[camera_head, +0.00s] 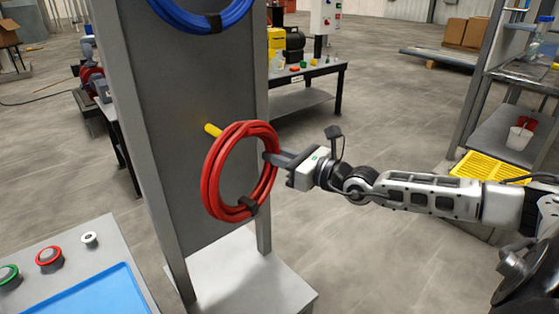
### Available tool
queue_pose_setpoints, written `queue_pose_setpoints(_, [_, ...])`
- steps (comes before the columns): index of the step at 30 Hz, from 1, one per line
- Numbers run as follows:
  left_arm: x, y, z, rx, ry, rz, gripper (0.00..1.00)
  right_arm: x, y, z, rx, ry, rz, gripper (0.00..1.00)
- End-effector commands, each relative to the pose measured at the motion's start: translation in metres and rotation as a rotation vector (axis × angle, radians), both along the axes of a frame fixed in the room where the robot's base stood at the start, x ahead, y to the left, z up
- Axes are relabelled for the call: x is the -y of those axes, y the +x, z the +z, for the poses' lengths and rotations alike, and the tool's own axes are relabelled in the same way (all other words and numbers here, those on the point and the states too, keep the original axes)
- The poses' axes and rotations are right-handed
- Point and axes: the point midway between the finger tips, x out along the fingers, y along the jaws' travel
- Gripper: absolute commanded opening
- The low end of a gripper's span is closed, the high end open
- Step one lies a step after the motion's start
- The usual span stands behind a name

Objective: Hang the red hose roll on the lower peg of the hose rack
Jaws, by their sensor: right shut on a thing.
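The red hose roll (211,182) is an upright ring with a black strap at its lower right. My right gripper (272,159) is shut on the right side of the roll, in front of the rack panel. The yellow lower peg (211,130) of the hose rack (190,80) shows at the roll's upper left, its visible end outside the ring's outline. I cannot tell how far the roll is from the peg in depth. A blue hose roll (185,22) hangs higher on the rack. My left gripper is not in view.
A control panel (112,240) with buttons and a blue tray (95,295) is at the lower left. A black table (310,84) with small items stands behind the rack. A shelf with a yellow mat (490,168) is at the right. The floor between is clear.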

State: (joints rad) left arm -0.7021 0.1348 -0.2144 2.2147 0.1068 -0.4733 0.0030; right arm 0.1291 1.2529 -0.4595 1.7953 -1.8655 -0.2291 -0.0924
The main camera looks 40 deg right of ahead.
Motion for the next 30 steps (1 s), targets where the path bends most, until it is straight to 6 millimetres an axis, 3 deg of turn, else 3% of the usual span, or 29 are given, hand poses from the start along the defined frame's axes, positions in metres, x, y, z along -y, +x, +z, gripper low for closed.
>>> queue_pose_setpoints(30, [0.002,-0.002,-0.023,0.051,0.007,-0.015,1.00,-0.005,0.059,-0.002,0.009,0.005,0.000,0.00])
